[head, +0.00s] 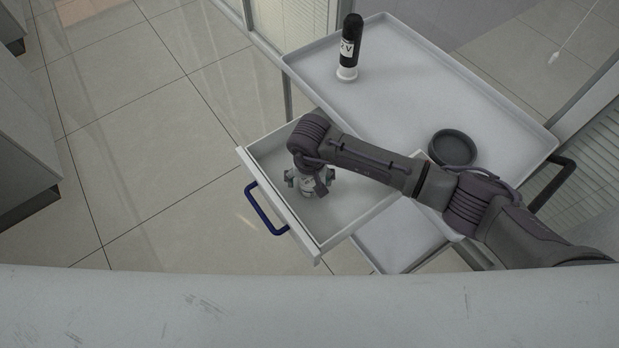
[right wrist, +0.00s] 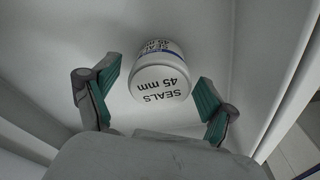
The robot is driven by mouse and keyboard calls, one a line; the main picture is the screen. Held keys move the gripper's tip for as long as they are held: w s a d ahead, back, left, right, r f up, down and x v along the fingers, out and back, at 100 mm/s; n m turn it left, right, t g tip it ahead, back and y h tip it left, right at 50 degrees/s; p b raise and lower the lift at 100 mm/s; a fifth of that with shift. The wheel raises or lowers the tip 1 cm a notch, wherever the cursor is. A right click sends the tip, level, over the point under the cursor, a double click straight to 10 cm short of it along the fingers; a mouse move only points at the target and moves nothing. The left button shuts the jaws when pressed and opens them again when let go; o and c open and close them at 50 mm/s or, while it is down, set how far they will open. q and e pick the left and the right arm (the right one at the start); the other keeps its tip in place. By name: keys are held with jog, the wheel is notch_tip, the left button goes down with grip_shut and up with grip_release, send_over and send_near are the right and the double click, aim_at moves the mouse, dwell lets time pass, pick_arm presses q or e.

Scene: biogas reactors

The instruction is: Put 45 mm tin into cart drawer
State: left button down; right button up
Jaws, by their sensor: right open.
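The 45 mm tin (right wrist: 160,82) is a white round container with "SEALS 45 mm" on its top. In the right wrist view it lies on the light floor of the cart drawer (head: 278,208), between and slightly beyond the spread teal finger pads. My right gripper (head: 310,184) is open and reaches down into the pulled-out drawer. A gap shows between each pad and the tin. In the head view the gripper and wrist hide most or all of the tin. My left gripper is not in view.
The drawer has a blue handle (head: 264,212) and sticks out from the grey cart (head: 410,70). A black bottle (head: 350,42) with a white base and a dark round dish (head: 452,148) stand on the cart top. Tiled floor left of the drawer is clear.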

aim_at(310, 184)
jog(key=shift+r, duration=0.2)
notch_tip(310, 184, up, 12)
jog(key=s+b, duration=0.1)
jog(key=shift+s, duration=0.25)
dwell(0.4)
